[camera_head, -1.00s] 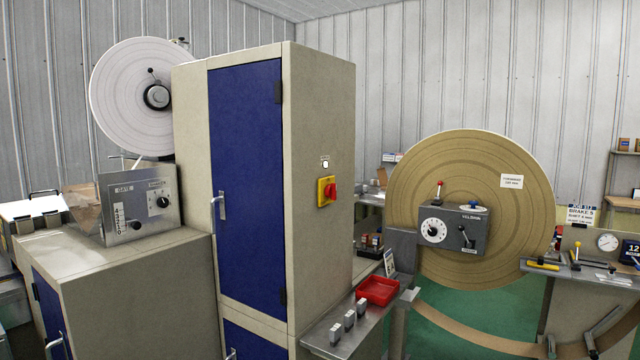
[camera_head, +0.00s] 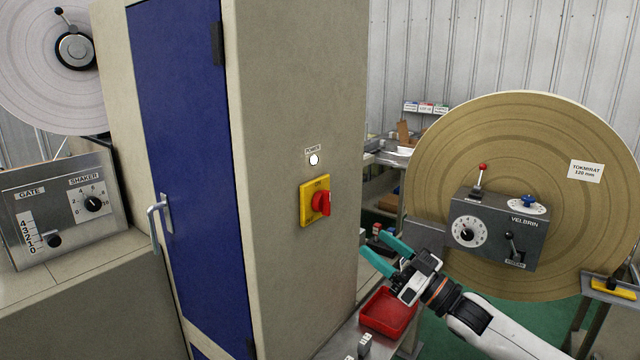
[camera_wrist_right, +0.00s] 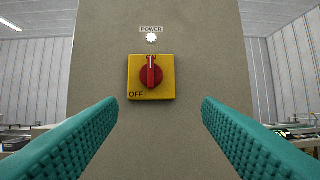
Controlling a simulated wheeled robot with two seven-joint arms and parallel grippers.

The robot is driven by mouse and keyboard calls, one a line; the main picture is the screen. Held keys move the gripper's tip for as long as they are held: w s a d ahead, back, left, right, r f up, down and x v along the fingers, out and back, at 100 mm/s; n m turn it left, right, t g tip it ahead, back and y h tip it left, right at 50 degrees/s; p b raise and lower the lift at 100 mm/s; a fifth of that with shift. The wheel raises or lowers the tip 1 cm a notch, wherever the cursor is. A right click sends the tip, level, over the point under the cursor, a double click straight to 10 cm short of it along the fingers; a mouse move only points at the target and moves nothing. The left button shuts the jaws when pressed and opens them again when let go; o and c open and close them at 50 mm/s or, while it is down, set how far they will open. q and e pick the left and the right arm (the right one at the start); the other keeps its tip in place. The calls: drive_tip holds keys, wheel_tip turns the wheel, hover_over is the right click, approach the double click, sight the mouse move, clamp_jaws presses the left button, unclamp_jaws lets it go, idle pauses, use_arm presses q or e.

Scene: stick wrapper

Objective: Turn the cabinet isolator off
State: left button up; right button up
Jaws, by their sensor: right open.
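The cabinet isolator is a red rotary knob (camera_head: 321,202) on a yellow plate (camera_head: 306,205), mounted on the beige side of the tall cabinet (camera_head: 280,90). In the right wrist view the red knob (camera_wrist_right: 151,76) has its white mark pointing up at ON, with OFF printed at the plate's lower left. A white POWER lamp (camera_head: 313,160) is above it. My right gripper (camera_head: 382,251) has teal fingers, open and empty, apart from the cabinet, to the right of and below the knob in the head view. In the right wrist view the knob lies ahead between the fingers. My left gripper is not in view.
A red tray (camera_head: 388,312) sits on a metal bench below my right gripper. The large tan reel (camera_head: 560,150) and the grey VELBRIN box (camera_head: 497,230) stand to the right. The cabinet's door handle (camera_head: 155,222) sticks out at left. The space before the knob looks clear.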

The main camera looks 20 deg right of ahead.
drive_tip(key=y+p, duration=0.1)
drive_tip(key=p, duration=0.1)
approach(330, 203)
drive_tip(key=a+r, duration=0.1)
drive_tip(key=r, duration=0.1)
drive_tip(key=shift+n, duration=0.3)
drive_tip(key=x, duration=0.2)
drive_tip(key=f+p+x, duration=0.1)
drive_tip(key=x, duration=0.1)
drive_tip(key=w+p+x, duration=0.1)
drive_tip(key=x, duration=0.1)
drive_tip(key=shift+w, duration=0.3)
drive_tip(key=shift+w+a+r+p, duration=0.2)
drive_tip(key=shift+w+a+p, duration=0.1)
drive_tip(key=shift+a+p, duration=0.1)
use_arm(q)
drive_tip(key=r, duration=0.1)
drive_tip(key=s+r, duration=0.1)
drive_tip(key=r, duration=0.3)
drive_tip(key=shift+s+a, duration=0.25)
use_arm(e)
drive_tip(key=shift+w+a, duration=0.1)
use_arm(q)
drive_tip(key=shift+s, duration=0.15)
